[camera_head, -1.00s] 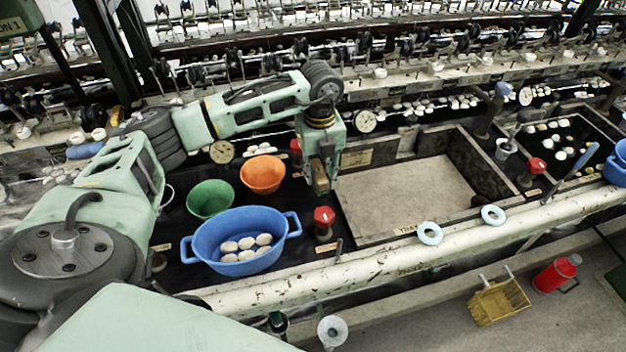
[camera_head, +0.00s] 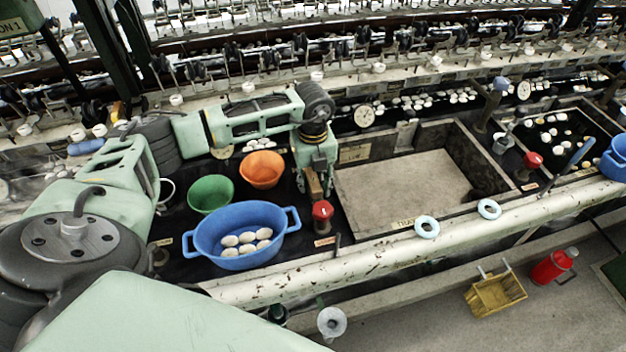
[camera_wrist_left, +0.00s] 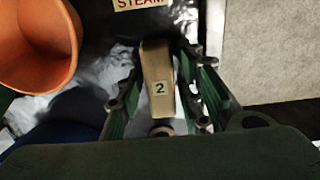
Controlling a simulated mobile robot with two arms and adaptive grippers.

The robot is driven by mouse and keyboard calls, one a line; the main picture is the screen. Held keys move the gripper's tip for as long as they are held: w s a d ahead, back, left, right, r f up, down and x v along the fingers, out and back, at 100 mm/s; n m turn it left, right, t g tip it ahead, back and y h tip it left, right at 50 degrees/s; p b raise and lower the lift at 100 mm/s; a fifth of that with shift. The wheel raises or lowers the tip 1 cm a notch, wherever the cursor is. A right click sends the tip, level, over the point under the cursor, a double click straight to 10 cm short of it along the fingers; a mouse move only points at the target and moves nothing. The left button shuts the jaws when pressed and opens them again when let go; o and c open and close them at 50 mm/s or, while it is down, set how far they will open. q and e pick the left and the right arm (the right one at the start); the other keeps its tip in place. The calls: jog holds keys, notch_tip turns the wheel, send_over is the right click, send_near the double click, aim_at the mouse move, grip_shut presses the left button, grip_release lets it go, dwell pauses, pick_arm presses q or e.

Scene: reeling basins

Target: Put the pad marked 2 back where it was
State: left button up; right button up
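The pad marked 2 (camera_wrist_left: 157,85) is a tan block with a small white label. In the left wrist view it lies between the two green fingers of my left gripper (camera_wrist_left: 160,75), which close in near its sides. In the head view the pad (camera_head: 314,186) shows as a brown piece in my left gripper (camera_head: 315,190), just behind the red knob (camera_head: 322,210) and left of the tray. Whether the pad touches the surface below is hidden. My right gripper is not in view.
A blue basin (camera_head: 240,262) holding several white cocoons, a green bowl (camera_head: 210,194) and an orange bowl (camera_head: 262,169) stand left of the gripper. The wide tray (camera_head: 400,195) to the right is empty. Two pale rings (camera_head: 427,227) lie on the front rail.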

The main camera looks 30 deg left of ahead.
aim_at(313, 179)
pick_arm(q)
jog(key=shift+o, duration=0.9)
jog(key=shift+r, duration=0.15)
notch_tip(313, 179, up, 12)
jog(key=b, duration=0.2)
jog(key=shift+b, duration=0.3)
